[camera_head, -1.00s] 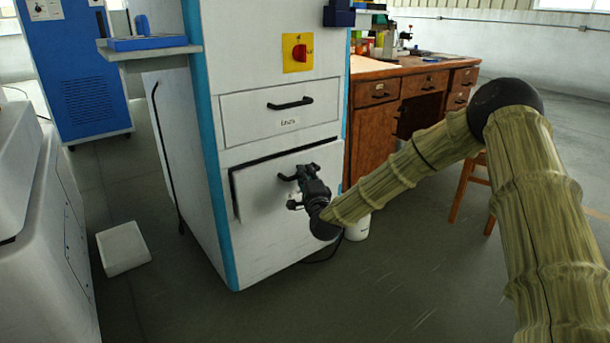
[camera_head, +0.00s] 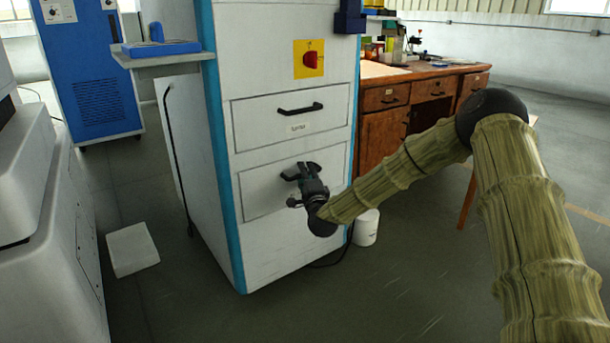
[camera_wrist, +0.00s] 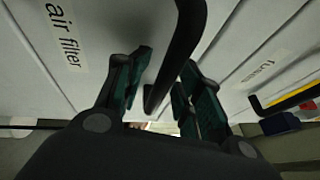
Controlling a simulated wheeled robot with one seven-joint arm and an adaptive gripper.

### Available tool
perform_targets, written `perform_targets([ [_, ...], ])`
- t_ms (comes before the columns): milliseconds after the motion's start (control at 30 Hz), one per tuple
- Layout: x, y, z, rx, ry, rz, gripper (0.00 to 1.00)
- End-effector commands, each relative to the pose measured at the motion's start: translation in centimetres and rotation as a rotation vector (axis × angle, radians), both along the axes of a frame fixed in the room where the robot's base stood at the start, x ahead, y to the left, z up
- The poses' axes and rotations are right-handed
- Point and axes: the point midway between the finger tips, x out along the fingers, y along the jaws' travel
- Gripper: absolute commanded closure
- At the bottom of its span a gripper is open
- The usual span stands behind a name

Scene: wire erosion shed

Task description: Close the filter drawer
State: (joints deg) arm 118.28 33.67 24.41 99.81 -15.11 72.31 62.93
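The filter drawer (camera_head: 262,190) is the lower drawer in the white and blue cabinet. Its front looks flush with the cabinet face, with only a thin seam around it. In the wrist view its front bears the label "air filter" (camera_wrist: 64,32). The black drawer handle (camera_wrist: 178,62) runs between my fingers. My gripper (camera_head: 303,182) is at the handle and hides part of it. In the wrist view the fingers of my gripper (camera_wrist: 166,80) stand apart on both sides of the handle, with gaps visible.
An upper drawer (camera_head: 270,122) with its own handle is shut above, below a red knob on a yellow plate (camera_head: 309,59). A wooden desk (camera_head: 385,135) and white bin (camera_head: 367,228) stand to the right. A white box (camera_head: 131,250) lies on the floor at left.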

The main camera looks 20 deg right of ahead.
Motion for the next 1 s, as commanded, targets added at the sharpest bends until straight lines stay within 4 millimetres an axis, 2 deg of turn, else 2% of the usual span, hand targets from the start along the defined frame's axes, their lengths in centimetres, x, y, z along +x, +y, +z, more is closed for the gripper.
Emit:
perform_targets([
  [200, -0.3, -0.1, -0.1, 0.0, 0.001, -0.002, 0.65],
  [333, -1.3, 0.0, -0.3, 0.001, 0.002, -0.002, 0.65],
  [800, -9.1, 1.2, -1.7, 0.003, 0.002, 0.001, 0.65],
  [1000, -11.1, 1.5, -2.0, 0.0, 0.001, 0.001, 0.65],
])
